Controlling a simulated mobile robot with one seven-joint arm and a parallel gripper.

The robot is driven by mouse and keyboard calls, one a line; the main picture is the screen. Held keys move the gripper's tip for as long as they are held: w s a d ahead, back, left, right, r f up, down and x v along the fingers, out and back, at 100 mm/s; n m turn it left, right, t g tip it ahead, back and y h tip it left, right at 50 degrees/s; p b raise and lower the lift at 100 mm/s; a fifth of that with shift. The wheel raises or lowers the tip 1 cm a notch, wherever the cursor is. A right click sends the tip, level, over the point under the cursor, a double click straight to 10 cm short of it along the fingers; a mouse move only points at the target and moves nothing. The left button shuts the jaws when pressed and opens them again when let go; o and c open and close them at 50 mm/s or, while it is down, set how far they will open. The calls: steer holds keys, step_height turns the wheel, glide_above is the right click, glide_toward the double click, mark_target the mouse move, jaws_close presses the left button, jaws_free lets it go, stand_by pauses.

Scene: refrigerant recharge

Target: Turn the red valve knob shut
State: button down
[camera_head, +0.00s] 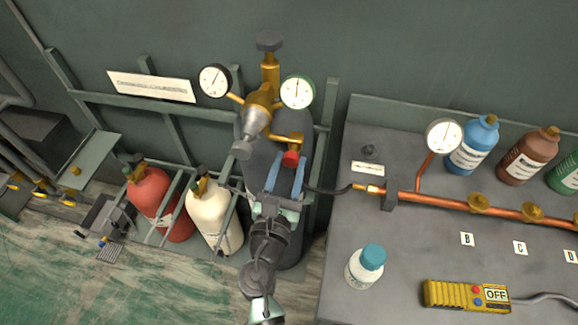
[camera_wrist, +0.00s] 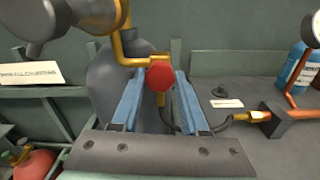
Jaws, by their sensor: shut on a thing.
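The red valve knob (camera_head: 290,158) sits at the end of a brass outlet below the regulator (camera_head: 258,108) on the dark grey cylinder (camera_head: 262,150). It also shows in the wrist view (camera_wrist: 160,76), at the upper middle between my two blue fingers. My gripper (camera_head: 287,170) reaches up from below, with one finger on each side of the knob, and is shut on it. In the wrist view my gripper (camera_wrist: 158,92) has its fingertips level with the knob. The knob's turn angle cannot be told.
Two gauges (camera_head: 215,80) (camera_head: 298,91) flank the regulator. A black hose (camera_head: 325,190) runs right to the copper pipe (camera_head: 450,201) on the grey bench (camera_head: 345,235). Red (camera_head: 160,200) and cream (camera_head: 214,215) cylinders stand left in the rack. A white bottle (camera_head: 365,266) stands on the bench.

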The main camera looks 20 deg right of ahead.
steer(key=m+b, duration=0.4)
steer(key=m, duration=0.3)
steer(key=shift+f, duration=0.15)
steer(key=m+b, duration=0.4)
steer(key=m, duration=0.2)
steer(key=shift+m, duration=0.3)
steer(key=m+b, duration=0.5)
steer(key=m, duration=0.2)
steer(key=shift+b, duration=0.3)
steer(key=m+b, duration=0.3)
steer(key=m, duration=0.2)
steer(key=shift+b, duration=0.35)
steer(key=shift+m+b, duration=0.6)
steer(key=shift+m, duration=0.4)
steer(key=shift+r, duration=0.2)
steer(key=shift+c, duration=2.1)
jaws_free()
